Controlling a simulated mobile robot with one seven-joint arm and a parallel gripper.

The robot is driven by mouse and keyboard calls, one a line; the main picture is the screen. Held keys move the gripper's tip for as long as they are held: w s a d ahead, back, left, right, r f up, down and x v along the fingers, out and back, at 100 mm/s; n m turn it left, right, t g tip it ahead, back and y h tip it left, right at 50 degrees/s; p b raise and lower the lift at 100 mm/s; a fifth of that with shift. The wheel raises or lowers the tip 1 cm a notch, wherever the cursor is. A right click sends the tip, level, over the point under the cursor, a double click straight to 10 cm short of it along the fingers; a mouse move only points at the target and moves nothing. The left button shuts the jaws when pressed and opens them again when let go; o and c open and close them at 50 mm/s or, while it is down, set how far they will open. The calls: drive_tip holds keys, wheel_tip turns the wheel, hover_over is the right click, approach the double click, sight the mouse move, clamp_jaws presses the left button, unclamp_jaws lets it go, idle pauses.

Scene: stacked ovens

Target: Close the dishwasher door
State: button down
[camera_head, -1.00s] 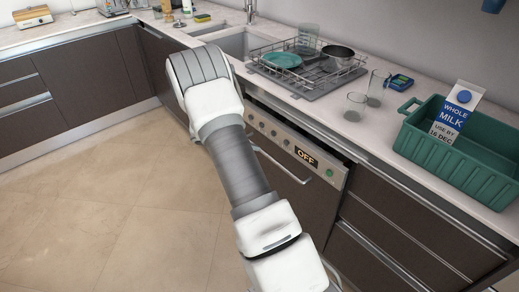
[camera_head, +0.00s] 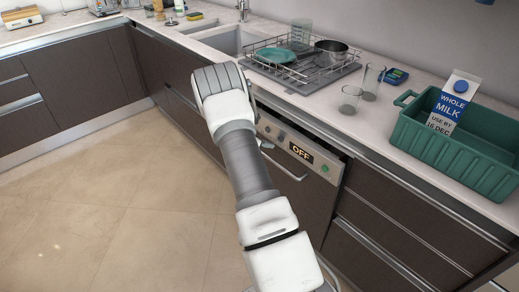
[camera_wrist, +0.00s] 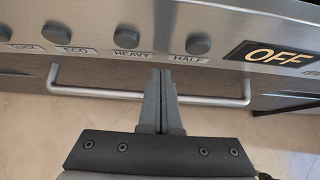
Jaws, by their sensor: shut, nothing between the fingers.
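The dishwasher door (camera_head: 305,193) stands upright or nearly so under the counter. A dark gap shows along its top edge, so it looks slightly ajar. Its steel control panel (camera_head: 327,165) carries knobs and an "OFF" display, which also shows large in the wrist view (camera_wrist: 271,51). The bar handle (camera_wrist: 90,92) runs across below the panel. My gripper (camera_wrist: 163,73) is shut and empty, its fingertips at the lower edge of the panel and overlapping the handle's middle in the wrist view. I cannot tell whether they touch. In the head view my arm hides the gripper.
The counter above holds a dish rack (camera_head: 305,68), glasses (camera_head: 350,99) and a green crate (camera_head: 465,160) with a milk carton (camera_head: 452,104). Drawers (camera_head: 400,225) stand right of the dishwasher. The tiled floor (camera_head: 110,200) at left is clear.

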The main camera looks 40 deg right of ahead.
drive_tip(key=shift+d, duration=0.45)
